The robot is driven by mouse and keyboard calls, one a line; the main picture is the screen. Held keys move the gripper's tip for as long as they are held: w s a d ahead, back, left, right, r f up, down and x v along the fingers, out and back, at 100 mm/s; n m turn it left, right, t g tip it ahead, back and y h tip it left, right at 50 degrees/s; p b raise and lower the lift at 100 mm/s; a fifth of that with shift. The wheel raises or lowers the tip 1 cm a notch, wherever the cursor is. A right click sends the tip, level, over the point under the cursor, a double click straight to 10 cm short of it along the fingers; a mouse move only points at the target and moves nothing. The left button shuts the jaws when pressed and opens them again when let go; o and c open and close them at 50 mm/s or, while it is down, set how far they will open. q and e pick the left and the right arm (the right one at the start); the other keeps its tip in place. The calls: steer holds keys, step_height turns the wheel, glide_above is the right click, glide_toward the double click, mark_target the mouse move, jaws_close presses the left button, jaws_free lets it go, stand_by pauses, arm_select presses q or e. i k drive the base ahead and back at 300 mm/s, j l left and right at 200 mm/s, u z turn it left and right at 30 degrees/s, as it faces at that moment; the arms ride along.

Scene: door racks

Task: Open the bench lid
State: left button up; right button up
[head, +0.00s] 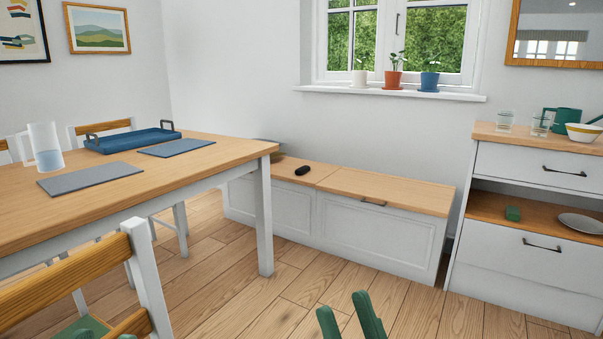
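The bench (375,232) is a low white box against the wall under the window, with a light wooden top in two sections. The right section is the lid (395,188), lying flat and closed. A small dark handle (373,203) sits at its front edge. My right gripper (347,312) shows as two green fingers at the bottom edge; they are apart with nothing between them. It is in front of the bench, well short of it and touching nothing.
A small black object (303,170) lies on the bench's left section. The dining table (205,160) and a chair (145,275) stand at the left, the table corner near the bench. A cabinet (525,250) stands at the right. The floor before the lid is clear.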

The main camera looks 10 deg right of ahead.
mark_target(426, 198)
steer(key=i+l+z, duration=0.1)
steer(key=z, duration=0.5)
steer(key=i+l+z, duration=0.35)
steer(key=i, duration=0.2)
steer(key=i+z, duration=0.3)
steer(key=i, duration=0.3)
